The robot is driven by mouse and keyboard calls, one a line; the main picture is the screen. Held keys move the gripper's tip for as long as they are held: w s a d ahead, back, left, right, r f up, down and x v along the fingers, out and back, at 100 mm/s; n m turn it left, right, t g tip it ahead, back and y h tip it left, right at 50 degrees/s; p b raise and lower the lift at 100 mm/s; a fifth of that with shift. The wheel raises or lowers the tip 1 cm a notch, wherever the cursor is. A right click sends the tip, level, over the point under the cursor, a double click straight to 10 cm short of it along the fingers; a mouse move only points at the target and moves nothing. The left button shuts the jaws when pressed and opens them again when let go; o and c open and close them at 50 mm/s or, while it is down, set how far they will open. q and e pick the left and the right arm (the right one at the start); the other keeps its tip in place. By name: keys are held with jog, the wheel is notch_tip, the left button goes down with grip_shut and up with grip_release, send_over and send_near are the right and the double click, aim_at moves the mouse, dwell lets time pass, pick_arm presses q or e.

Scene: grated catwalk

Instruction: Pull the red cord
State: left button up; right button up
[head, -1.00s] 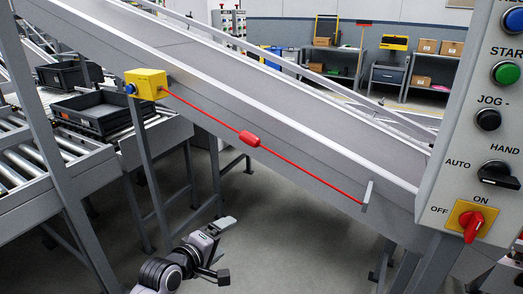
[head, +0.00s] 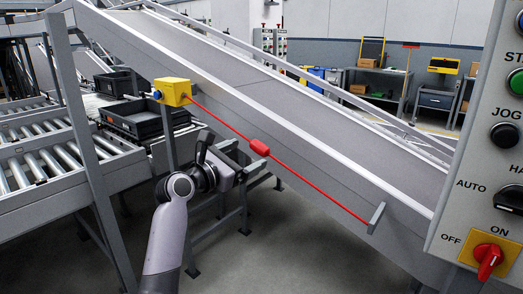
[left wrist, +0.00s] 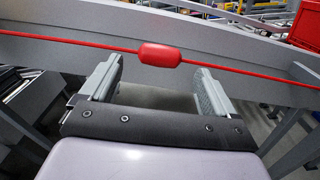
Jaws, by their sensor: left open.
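The red cord (head: 318,188) runs taut and slanting along the side of the inclined conveyor, from a yellow switch box (head: 173,92) down to a grey bracket (head: 376,217). A thicker red grip (head: 259,147) sits on the cord. My left gripper (head: 222,152) is left of the red grip, apart from it. In the left wrist view the left gripper (left wrist: 158,88) is open and empty. The red grip (left wrist: 160,55) and the cord (left wrist: 75,42) cross beyond its fingertips, with the grip roughly centred between them. My right gripper is in neither view.
A control panel (head: 478,190) with buttons and switches stands close at the right. A roller conveyor (head: 50,150) with black bins (head: 140,117) is at the left. The inclined conveyor (head: 250,88) rises behind the cord. The floor (head: 310,255) below is open.

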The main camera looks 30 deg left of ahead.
aim_at(256, 150)
pick_arm(q)
jog(key=shift+w+d, duration=0.2)
jog(key=shift+w, duration=2.9)
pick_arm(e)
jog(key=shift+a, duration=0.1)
